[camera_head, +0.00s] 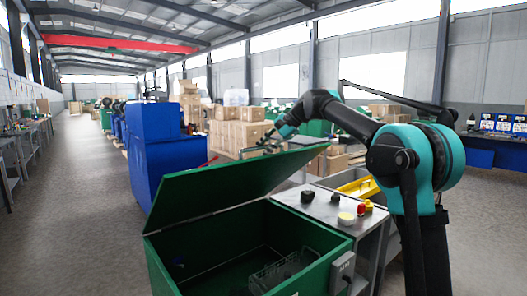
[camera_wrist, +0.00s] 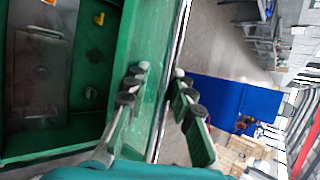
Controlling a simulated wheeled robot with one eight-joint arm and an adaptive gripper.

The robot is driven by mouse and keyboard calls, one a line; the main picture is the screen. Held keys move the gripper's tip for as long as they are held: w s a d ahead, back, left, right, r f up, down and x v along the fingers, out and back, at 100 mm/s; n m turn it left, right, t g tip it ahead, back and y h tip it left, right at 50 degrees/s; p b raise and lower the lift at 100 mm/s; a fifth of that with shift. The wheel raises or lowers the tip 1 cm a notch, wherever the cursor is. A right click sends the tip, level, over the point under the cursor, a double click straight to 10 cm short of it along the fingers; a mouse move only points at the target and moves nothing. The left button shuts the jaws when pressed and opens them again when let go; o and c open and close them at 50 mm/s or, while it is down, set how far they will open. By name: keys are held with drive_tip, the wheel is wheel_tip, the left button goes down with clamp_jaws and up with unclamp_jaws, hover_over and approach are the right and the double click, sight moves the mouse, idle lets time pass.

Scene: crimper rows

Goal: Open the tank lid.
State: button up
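The green tank (camera_head: 318,272) stands in the lower middle of the head view. Its green lid (camera_head: 225,182) is partly raised and tilted, leaving a wide opening at the front. My gripper (camera_head: 268,142) is at the lid's upper edge, toward its right end. In the wrist view the two fingers of my gripper (camera_wrist: 160,74) are spread apart. The lid's edge (camera_wrist: 172,60) runs between them, one finger on each side. Whether either finger touches the lid is unclear.
A wire basket (camera_head: 280,270) lies inside the tank. A blue cabinet (camera_head: 150,150) stands behind the lid, and stacked boxes (camera_head: 235,135) farther back. The left aisle is clear.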

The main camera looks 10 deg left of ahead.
drive_tip(key=shift+d, duration=0.1)
drive_tip(key=v, duration=2)
drive_tip(key=shift+w+a+r, duration=0.3)
drive_tip(key=shift+a+r, duration=0.05)
drive_tip(key=shift+a, duration=0.05)
idle(1.2)
